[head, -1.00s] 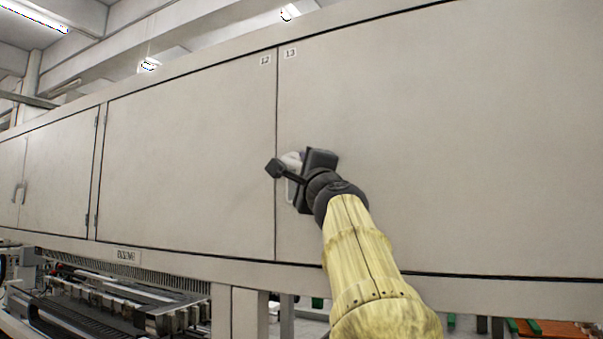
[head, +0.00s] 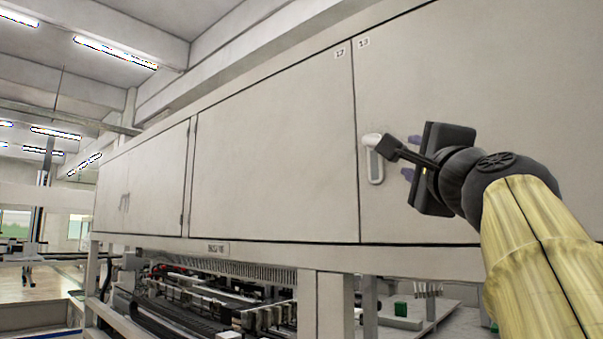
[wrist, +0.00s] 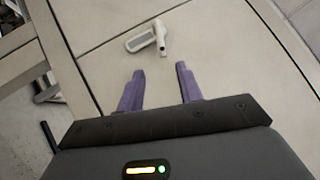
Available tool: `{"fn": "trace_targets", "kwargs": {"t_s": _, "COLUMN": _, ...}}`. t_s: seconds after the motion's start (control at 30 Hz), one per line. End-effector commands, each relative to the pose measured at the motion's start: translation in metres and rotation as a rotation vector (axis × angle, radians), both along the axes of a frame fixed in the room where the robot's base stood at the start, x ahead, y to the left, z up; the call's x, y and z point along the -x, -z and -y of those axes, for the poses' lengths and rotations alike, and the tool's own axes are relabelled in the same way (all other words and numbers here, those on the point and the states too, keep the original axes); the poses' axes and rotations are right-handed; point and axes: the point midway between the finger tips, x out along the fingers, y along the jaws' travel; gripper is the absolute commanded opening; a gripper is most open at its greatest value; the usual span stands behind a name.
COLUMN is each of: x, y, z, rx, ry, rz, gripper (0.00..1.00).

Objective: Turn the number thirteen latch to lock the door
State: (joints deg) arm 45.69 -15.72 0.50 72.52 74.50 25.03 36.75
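The door marked 13 (head: 440,80) is shut flush with the cabinet front. Its white latch (head: 376,166) sits near the door's left edge, below the number label. The latch has an upright oval plate, and its handle (head: 372,140) sticks out at the top, out of line with the plate. In the wrist view the latch (wrist: 142,40) lies ahead of the fingertips, its handle (wrist: 161,38) angled across one end of the plate. My gripper (head: 409,158) is to the right of the latch, apart from it. Its two purple fingers (wrist: 161,72) are spread with nothing between them.
Door 12 (head: 275,140) adjoins on the left, shut, with more cabinet doors (head: 150,185) beyond. Below the cabinet is open machinery (head: 200,300) and a support post (head: 328,310). The door face around the latch is bare.

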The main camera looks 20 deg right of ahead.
Motion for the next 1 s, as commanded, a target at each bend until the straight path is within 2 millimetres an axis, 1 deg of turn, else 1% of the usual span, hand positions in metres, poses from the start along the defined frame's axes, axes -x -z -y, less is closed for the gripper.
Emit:
{"fn": "trace_targets", "kwargs": {"t_s": 0.2, "x": 0.0, "y": 0.0, "z": 0.0, "rx": 0.0, "ry": 0.0, "rz": -0.001, "gripper": 0.36}}
{"fn": "trace_targets", "kwargs": {"t_s": 0.27, "x": -0.001, "y": -0.001, "z": 0.0, "rx": 0.001, "ry": 0.0, "rz": 0.0, "gripper": 0.24}}
{"fn": "trace_targets", "kwargs": {"t_s": 0.3, "x": -0.001, "y": -0.002, "z": 0.001, "rx": 0.005, "ry": 0.004, "rz": 0.0, "gripper": 0.16}}
{"fn": "trace_targets", "kwargs": {"t_s": 0.4, "x": -0.005, "y": -0.008, "z": 0.004, "rx": 0.039, "ry": 0.038, "rz": 0.003, "gripper": 0.0}}
{"fn": "trace_targets", "kwargs": {"t_s": 0.47, "x": -0.01, "y": -0.014, "z": 0.009, "rx": 0.077, "ry": 0.08, "rz": 0.005, "gripper": 0.0}}
{"fn": "trace_targets", "kwargs": {"t_s": 0.57, "x": -0.021, "y": -0.028, "z": 0.019, "rx": 0.166, "ry": 0.189, "rz": 0.0, "gripper": 0.0}}
{"fn": "trace_targets", "kwargs": {"t_s": 0.7, "x": -0.039, "y": -0.044, "z": 0.031, "rx": 0.31, "ry": 0.386, "rz": -0.035, "gripper": 0.0}}
{"fn": "trace_targets", "kwargs": {"t_s": 0.77, "x": -0.046, "y": -0.049, "z": 0.033, "rx": 0.368, "ry": 0.475, "rz": -0.061, "gripper": 0.0}}
{"fn": "trace_targets", "kwargs": {"t_s": 0.9, "x": -0.063, "y": -0.059, "z": 0.033, "rx": 0.497, "ry": 0.678, "rz": -0.151, "gripper": 0.0}}
{"fn": "trace_targets", "kwargs": {"t_s": 1.0, "x": -0.074, "y": -0.064, "z": 0.028, "rx": 0.583, "ry": 0.821, "rz": -0.235, "gripper": 0.0}}
